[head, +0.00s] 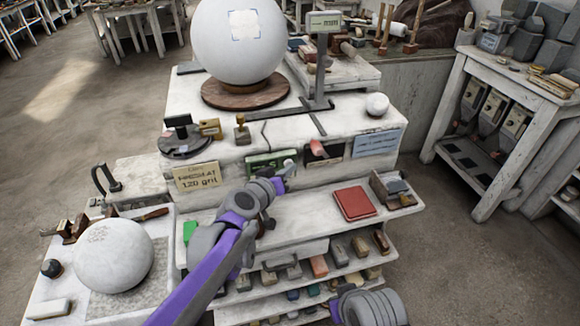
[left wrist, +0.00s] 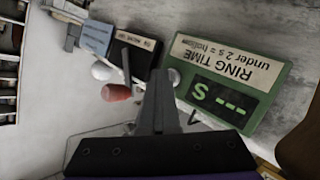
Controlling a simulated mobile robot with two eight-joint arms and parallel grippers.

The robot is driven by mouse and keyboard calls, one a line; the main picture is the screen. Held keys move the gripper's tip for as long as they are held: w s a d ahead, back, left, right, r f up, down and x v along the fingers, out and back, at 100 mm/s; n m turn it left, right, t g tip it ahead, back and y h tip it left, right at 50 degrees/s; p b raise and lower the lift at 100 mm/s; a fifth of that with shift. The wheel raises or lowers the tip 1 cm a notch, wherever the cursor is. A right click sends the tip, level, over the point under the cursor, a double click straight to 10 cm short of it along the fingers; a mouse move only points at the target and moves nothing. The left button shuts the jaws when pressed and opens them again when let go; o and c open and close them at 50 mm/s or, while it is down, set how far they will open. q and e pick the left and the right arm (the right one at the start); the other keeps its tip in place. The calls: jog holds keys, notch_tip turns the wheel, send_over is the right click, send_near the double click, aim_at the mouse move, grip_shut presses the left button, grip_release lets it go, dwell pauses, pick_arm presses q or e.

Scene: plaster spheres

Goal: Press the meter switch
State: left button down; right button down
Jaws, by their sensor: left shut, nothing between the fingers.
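The green meter (left wrist: 228,78) fills the right of the left wrist view, tilted, with a "RING TIME" label and a lit display of dashes. In the head view the meter (head: 262,163) sits on the front face of the white bench, partly behind my left gripper. A small pale round knob (left wrist: 174,77) shows at the meter's edge; I cannot tell for sure that it is the switch. My left gripper (head: 290,168) is shut and empty. Its fingertips (left wrist: 159,76) are close to the knob; contact cannot be told.
A black holder (left wrist: 139,46) with a red-tipped tool (left wrist: 116,92) is beside the meter. A large plaster sphere (head: 238,40) stands on a wooden base above. A grit sign (head: 198,177) is left of the meter. A red box (head: 354,203) lies on the lower shelf.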

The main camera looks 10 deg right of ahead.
pick_arm(q)
jog(key=shift+s, duration=0.1)
pick_arm(e)
jog(key=shift+w, duration=0.1)
pick_arm(q)
jog(key=s, duration=0.6)
pick_arm(e)
jog(key=shift+f, duration=0.1)
dwell(0.4)
